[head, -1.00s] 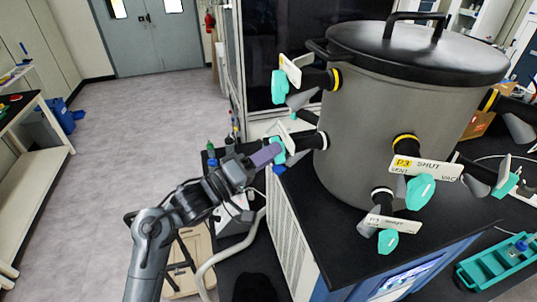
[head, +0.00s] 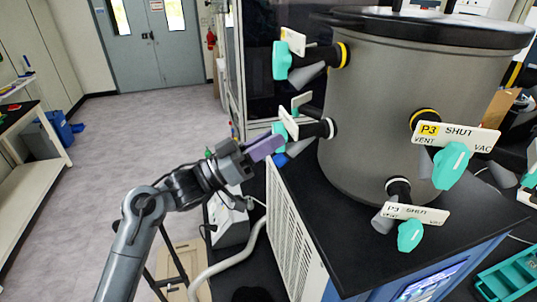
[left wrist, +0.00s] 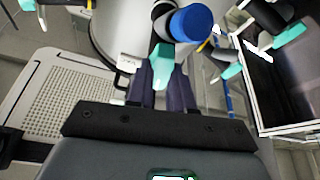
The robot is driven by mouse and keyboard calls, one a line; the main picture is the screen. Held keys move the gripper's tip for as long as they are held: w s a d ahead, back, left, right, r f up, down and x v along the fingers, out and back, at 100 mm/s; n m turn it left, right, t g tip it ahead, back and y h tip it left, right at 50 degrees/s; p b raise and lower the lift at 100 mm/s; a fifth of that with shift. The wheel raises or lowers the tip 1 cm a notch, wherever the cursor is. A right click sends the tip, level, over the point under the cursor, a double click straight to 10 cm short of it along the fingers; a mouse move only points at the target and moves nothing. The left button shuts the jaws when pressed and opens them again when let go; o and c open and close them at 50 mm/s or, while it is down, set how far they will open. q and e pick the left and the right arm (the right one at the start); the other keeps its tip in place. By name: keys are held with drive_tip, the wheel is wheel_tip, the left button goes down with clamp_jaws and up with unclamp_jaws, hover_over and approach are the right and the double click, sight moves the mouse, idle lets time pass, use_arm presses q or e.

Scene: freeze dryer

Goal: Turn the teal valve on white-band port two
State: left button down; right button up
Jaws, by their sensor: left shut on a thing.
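A grey drum (head: 395,120) carries several side ports with teal valves. The left-side port with a white band (head: 331,128) has a teal valve (head: 279,130) and a tag plate (head: 289,121) turned too far edge-on to read. My left gripper (head: 272,145), with purple fingers, is at this valve. In the left wrist view the teal valve (left wrist: 162,66) sits between the fingertips (left wrist: 163,85), which are shut on it; a blue cap (left wrist: 190,23) is just beyond. The right gripper is in neither view.
A yellow-band port (head: 343,54) with its own teal valve is directly above. A yellow-band P3 plate (head: 458,136) and a white-band P3 plate (head: 415,213) both read SHUT. A pale hose (head: 235,259) hangs below my arm.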

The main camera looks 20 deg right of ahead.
use_arm(q)
drive_tip(key=shift+w+m+g+b, duration=0.15)
drive_tip(key=shift+m+g+b, duration=0.9)
drive_tip(key=shift+m, duration=0.85)
drive_tip(key=c, duration=1)
unclamp_jaws()
drive_tip(key=s+b+v, duration=0.1)
drive_tip(key=b+v, duration=0.1)
drive_tip(key=v, duration=0.9)
drive_tip(key=shift+w, duration=0.5)
